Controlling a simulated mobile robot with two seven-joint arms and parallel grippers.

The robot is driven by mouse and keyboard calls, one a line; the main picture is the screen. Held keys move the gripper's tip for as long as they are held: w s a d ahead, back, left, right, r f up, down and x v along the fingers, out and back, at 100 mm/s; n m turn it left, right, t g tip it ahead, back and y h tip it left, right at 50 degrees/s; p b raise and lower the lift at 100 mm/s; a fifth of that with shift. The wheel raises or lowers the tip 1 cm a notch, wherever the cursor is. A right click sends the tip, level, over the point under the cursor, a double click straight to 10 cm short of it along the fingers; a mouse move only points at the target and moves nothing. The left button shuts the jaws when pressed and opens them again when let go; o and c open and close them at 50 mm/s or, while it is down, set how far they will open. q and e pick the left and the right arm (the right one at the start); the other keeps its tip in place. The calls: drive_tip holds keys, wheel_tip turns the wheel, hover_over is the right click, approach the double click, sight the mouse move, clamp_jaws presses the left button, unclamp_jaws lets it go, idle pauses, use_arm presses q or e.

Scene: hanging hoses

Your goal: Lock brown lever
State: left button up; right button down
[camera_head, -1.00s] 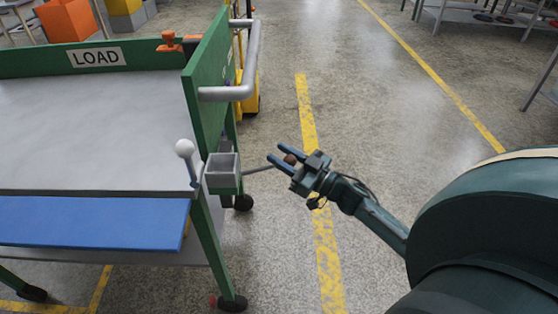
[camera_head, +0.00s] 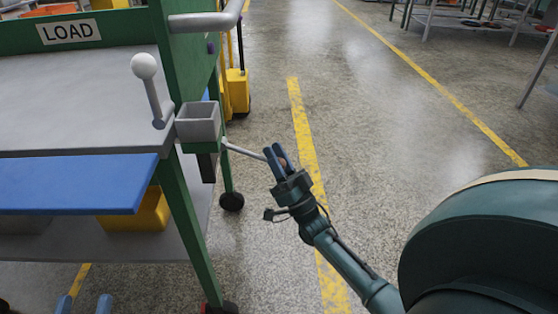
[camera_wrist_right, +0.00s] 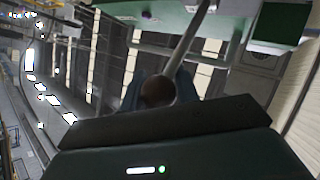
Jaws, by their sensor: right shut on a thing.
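The brown lever has a grey rod (camera_head: 243,151) that comes out beside a small grey box on the green cart and slopes down to the right. Its brown knob (camera_head: 283,162) sits between the blue fingers of my right gripper (camera_head: 278,156), which is shut on it. In the right wrist view the round knob (camera_wrist_right: 158,91) is between the fingers, with the rod (camera_wrist_right: 188,45) running up and away.
The green cart (camera_head: 174,190) with a LOAD sign (camera_head: 68,32) stands at the left. A white-knobbed lever (camera_head: 147,75), the grey box (camera_head: 198,122), a blue board (camera_head: 75,183) and a grey handle bar (camera_head: 205,20) are close by.

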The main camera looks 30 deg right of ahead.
drive_tip(key=shift+w+a+f+m+t+h+b, duration=0.2)
drive_tip(key=shift+f+m+t+h+b, duration=0.1)
drive_tip(key=shift+f+m+h+b, duration=0.3)
drive_tip(key=shift+a, duration=0.15)
drive_tip(key=c, duration=1.1)
unclamp_jaws()
drive_tip(key=shift+o, duration=0.2)
drive_tip(key=shift+s+f, duration=0.15)
drive_tip(key=shift+s, duration=0.05)
drive_tip(key=v, duration=1.2)
drive_tip(key=shift+s+f+p, duration=0.2)
drive_tip(key=shift+s+p, duration=0.05)
drive_tip(key=shift+p, duration=0.05)
